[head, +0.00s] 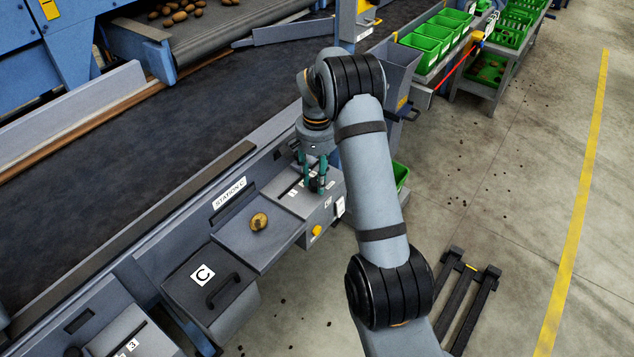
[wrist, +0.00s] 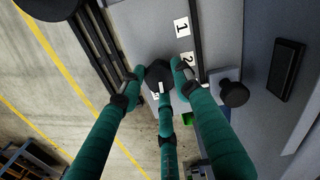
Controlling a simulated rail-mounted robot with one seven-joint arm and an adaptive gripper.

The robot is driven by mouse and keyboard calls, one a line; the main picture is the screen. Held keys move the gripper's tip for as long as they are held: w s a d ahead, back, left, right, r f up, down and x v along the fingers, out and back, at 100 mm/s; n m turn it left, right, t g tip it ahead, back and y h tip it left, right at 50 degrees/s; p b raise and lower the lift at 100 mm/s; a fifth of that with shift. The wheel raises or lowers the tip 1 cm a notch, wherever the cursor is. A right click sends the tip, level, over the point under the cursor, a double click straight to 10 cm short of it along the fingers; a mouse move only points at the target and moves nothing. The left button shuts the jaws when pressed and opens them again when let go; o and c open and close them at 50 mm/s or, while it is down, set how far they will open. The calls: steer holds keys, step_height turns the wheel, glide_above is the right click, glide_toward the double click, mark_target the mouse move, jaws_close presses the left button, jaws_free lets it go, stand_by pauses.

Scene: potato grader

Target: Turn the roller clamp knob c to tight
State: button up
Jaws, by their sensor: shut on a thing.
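In the wrist view a dark knob (wrist: 157,73) with a white pointer mark sits between the green fingertips of my gripper (wrist: 159,80). My gripper is shut on this knob. White labels 1 and 2 (wrist: 182,26) lie beside it on the grey panel, and a further label is mostly hidden by the fingers. In the head view my gripper (head: 315,182) reaches down onto the control panel (head: 298,206) right of the STATION C sign (head: 229,193). My fingers largely cover the knob there.
A second round black knob (wrist: 234,93) stands close to my right finger. A potato (head: 259,221) lies on the grey tray beside the panel. A lid marked C with a black handle (head: 223,290) is nearer. A yellow button (head: 317,230) is on the panel's front.

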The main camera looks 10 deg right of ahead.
steer(key=shift+w+m+b, duration=0.1)
steer(key=shift+m+b, duration=0.85)
steer(key=shift+m, duration=1.25)
steer(key=o, duration=1.1)
steer(key=shift+o, duration=0.2)
steer(key=shift+r, duration=0.1)
step_height(320, 180, up, 12)
steer(key=shift+f, duration=0.2)
